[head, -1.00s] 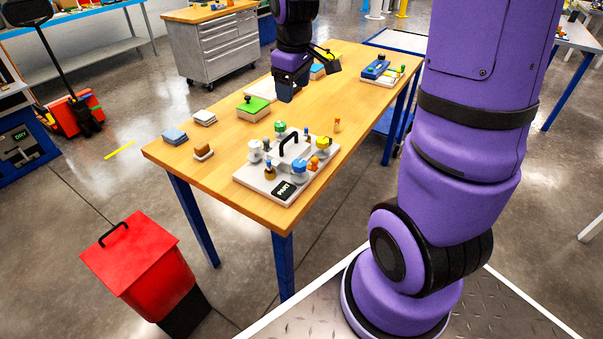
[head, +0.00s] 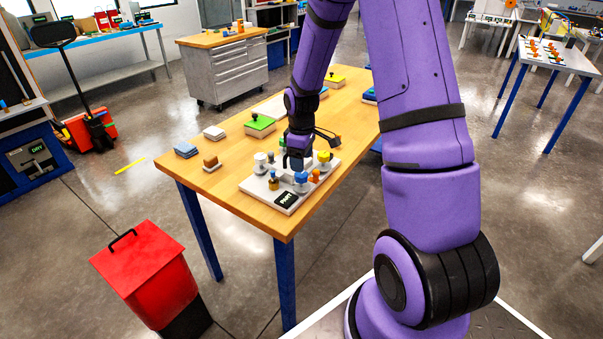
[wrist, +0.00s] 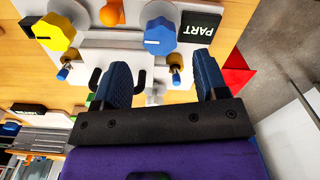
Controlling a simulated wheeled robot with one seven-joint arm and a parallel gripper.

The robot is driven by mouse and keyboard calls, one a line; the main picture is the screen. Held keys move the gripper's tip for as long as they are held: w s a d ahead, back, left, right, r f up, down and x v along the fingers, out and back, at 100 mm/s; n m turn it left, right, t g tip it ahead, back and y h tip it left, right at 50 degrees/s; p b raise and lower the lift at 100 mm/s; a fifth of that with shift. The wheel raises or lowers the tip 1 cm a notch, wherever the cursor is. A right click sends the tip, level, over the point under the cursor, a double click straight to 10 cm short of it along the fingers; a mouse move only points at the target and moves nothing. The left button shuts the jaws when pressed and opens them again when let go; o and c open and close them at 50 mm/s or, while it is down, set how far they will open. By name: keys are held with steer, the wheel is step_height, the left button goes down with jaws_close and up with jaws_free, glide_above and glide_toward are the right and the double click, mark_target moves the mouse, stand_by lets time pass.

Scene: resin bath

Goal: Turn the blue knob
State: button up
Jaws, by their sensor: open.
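The blue knob (head: 301,178) sits on a pale panel (head: 262,193) near the table's front edge. In the wrist view the blue knob (wrist: 161,36) is a ribbed disc with a white pointer line, just beyond my fingertips. My gripper (head: 294,164) is above the panel, pointing down. In the wrist view my gripper (wrist: 165,70) is open, its two dark blue fingers apart, with no object clearly held. The knob is apart from the fingers.
On the panel, a yellow knob (wrist: 54,32), an orange knob (wrist: 112,13), small toggles and a black handle (wrist: 138,78) crowd close by. A "PART" label (head: 286,199) is at the panel's front. A red bin (head: 142,272) stands on the floor.

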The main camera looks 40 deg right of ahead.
mark_target(303, 181)
steer(key=shift+f, duration=2.65)
steer(key=c, duration=0.9)
